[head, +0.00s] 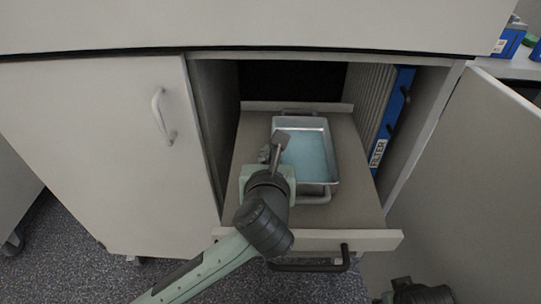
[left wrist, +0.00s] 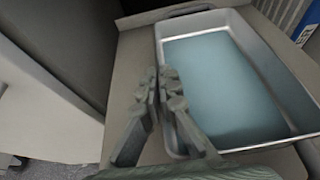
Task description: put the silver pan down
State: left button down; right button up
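The silver pan (head: 333,160) is a rectangular metal tray with a pale blue bottom and a handle at its far and near ends. It sits level on or just above the pulled-out drawer board (head: 353,205); I cannot tell whether it fully touches. It also shows in the left wrist view (left wrist: 278,75). My left gripper (head: 274,148) is at the pan's left long side. In the left wrist view its fingers (left wrist: 163,84) are close together on either side of the rim and look shut on it. The fingers hide part of that rim.
The drawer is inside a grey cabinet, with a dark handle (head: 312,265) on its front. A blue filter (head: 391,122) stands right of the drawer. An open door (head: 470,180) is at the right and a closed door (head: 95,150) at the left. Bare board surrounds the pan.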

pick_arm(q)
jog(key=shift+f, duration=0.1)
jog(key=c, duration=2.2)
grip_release()
jog(key=o, duration=0.5)
jog(key=v, duration=1.2)
